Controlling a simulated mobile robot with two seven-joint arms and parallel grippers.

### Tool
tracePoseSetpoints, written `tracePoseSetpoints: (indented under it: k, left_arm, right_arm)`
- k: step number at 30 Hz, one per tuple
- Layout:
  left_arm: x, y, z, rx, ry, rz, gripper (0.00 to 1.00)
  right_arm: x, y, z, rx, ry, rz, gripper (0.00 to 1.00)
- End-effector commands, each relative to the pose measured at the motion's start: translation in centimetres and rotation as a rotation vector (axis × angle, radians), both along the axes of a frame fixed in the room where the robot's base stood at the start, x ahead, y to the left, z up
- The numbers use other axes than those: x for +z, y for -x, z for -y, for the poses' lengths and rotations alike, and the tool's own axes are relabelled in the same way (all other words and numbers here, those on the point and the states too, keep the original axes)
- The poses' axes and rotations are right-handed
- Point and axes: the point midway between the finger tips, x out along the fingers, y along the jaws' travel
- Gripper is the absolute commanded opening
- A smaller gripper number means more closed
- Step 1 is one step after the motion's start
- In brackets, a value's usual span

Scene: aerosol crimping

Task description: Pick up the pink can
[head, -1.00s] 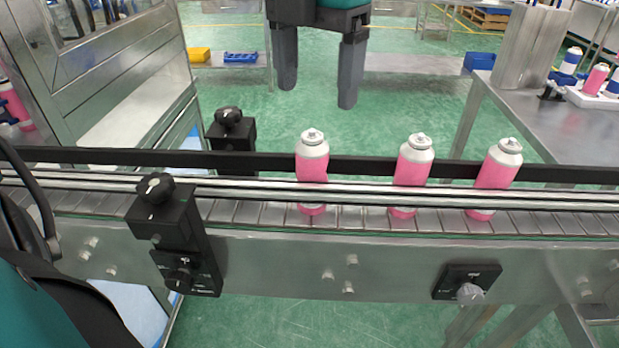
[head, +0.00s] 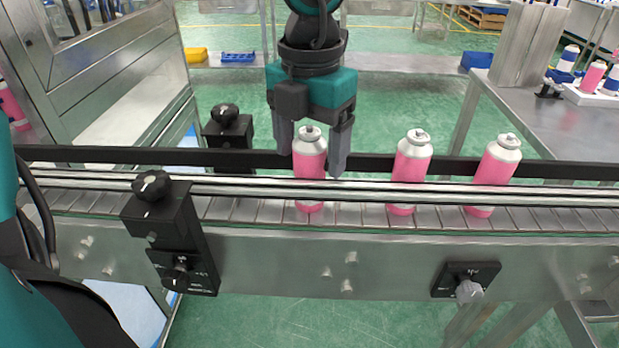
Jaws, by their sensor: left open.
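Three pink cans with silver-white tops stand on the conveyor behind its front rails. The left one (head: 310,160) is between the fingers of my left gripper (head: 311,164), the middle one (head: 410,165) and the right one (head: 495,166) stand farther right. My left gripper hangs from the top of the head view, pointing down, with one finger on each side of the left can's upper part. It is open; I cannot tell whether a finger touches the can. The rails cross in front of the cans' lower bodies. My right gripper is not in view.
The conveyor (head: 400,262) crosses the whole view, with a black back rail and metal front rails. Black knob clamps (head: 170,235) stand at its left. A metal table (head: 560,125) at the right bears more cans in a white holder. Green floor lies behind the conveyor.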

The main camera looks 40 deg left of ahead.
Motion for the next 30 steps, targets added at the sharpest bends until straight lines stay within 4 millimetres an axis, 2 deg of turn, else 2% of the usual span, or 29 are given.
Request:
tracePoseSetpoints:
  k: [2, 24, 30]
  left_arm:
    - [0.03, -0.01, 0.00, 0.000, 0.000, 0.000, 0.73]
    - [0.07, -0.02, 0.01, 0.000, 0.000, 0.000, 0.02]
    - [0.09, -0.02, 0.01, 0.000, 0.000, 0.001, 0.02]
  right_arm:
    - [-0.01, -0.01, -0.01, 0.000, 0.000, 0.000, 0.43]
    - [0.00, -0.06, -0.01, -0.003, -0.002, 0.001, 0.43]
    - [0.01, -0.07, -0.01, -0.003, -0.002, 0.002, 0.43]
